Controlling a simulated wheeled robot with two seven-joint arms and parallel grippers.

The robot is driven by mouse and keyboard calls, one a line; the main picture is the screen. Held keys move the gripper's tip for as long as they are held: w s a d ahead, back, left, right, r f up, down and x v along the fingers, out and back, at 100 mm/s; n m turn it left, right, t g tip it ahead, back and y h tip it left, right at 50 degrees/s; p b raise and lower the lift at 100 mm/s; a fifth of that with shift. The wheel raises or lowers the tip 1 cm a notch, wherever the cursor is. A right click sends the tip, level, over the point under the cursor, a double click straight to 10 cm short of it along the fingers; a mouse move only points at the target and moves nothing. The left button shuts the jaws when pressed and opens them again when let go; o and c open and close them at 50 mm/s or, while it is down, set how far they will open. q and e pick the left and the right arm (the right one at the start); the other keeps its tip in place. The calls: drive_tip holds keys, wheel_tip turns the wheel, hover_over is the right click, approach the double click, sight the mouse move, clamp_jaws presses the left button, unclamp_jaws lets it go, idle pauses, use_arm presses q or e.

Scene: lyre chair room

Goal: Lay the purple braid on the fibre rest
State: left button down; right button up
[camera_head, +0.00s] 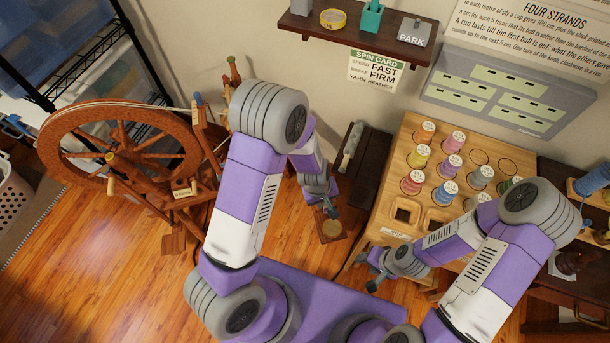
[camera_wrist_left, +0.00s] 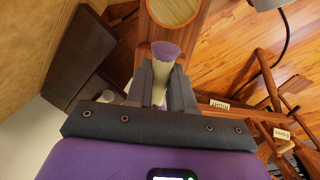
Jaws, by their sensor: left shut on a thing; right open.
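My left gripper (camera_head: 328,207) is shut on the purple braid, whose purple end (camera_wrist_left: 166,48) and pale body show between the fingers (camera_wrist_left: 160,88) in the left wrist view. In the head view the braid is too small and covered to make out. A small wooden board with a round pale inset (camera_head: 332,229), which looks like the fibre rest, lies just below the gripper in the picture. It also shows beyond the braid tip in the left wrist view (camera_wrist_left: 174,10); I cannot tell whether they touch. My right gripper (camera_head: 372,272) is open and empty, left of the spool table.
A spinning wheel (camera_head: 120,150) stands at the left. A wooden table (camera_head: 408,150) with several thread spools is at the right, beside a dark bench (camera_head: 372,170). A wall shelf (camera_head: 350,30) hangs above. Wooden floor (camera_head: 90,270) is clear at lower left.

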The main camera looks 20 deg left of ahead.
use_arm(q)
drive_tip(key=shift+w+d+r, duration=0.1)
drive_tip(key=shift+w+d, duration=0.1)
drive_tip(key=shift+d, duration=0.25)
drive_tip(key=shift+f+b, duration=0.6)
drive_tip(key=shift+f, duration=0.3)
drive_tip(key=shift+f, duration=0.1)
drive_tip(key=shift+f+b, duration=0.35)
drive_tip(key=c, duration=0.9)
unclamp_jaws()
